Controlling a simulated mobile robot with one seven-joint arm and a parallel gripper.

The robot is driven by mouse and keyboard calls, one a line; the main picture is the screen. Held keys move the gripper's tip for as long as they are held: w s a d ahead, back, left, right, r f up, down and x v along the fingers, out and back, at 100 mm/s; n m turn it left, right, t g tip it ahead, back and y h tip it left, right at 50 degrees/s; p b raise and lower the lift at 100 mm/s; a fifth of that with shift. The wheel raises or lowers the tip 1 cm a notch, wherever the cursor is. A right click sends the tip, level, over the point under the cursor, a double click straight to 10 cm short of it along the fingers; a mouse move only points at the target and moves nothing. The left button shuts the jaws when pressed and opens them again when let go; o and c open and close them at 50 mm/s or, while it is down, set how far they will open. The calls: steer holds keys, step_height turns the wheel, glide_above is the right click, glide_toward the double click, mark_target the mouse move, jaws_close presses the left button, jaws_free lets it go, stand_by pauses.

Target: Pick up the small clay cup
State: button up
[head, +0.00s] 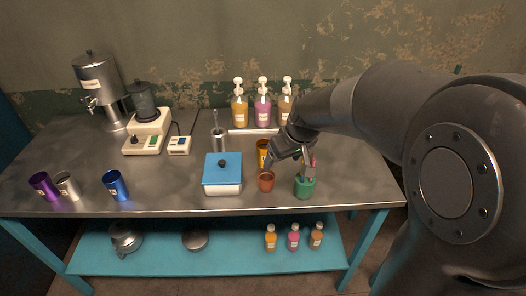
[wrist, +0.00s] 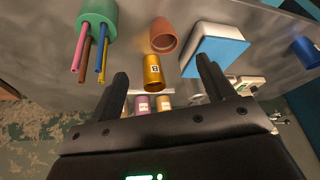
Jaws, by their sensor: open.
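The small clay cup (head: 266,182) is reddish-brown and stands on the metal table near its front edge, between the blue-lidded box and the green pen holder. It also shows in the wrist view (wrist: 163,39), at the top middle, with its opening visible. My gripper (head: 288,161) is above the table, just behind and to the right of the cup. In the wrist view my gripper (wrist: 162,70) has its two fingers spread apart with nothing held. The cup lies beyond the fingertips, apart from them.
A yellow can (head: 262,148) stands close behind the cup and shows between the fingers in the wrist view (wrist: 153,72). The green holder (head: 305,188) with pens is right of the cup. The blue-lidded box (head: 222,175) is left. Pump bottles (head: 262,108) stand at the back.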

steer(key=w+a+f, duration=0.1)
steer(key=w+f, duration=0.2)
glide_toward(266, 176)
steer(key=shift+a+f+n, duration=0.25)
steer(key=shift+f+n, duration=0.05)
steer(key=shift+f, duration=0.75)
steer(key=x, duration=0.3)
steer(key=shift+s+a+f, duration=0.15)
steer(key=shift+a+f, duration=0.15)
steer(key=shift+f, duration=0.15)
steer(key=shift+w+a+f, duration=0.15)
steer(key=shift+w+f, duration=0.1)
steer(key=shift+f, duration=0.35)
steer(key=c, duration=1.1)
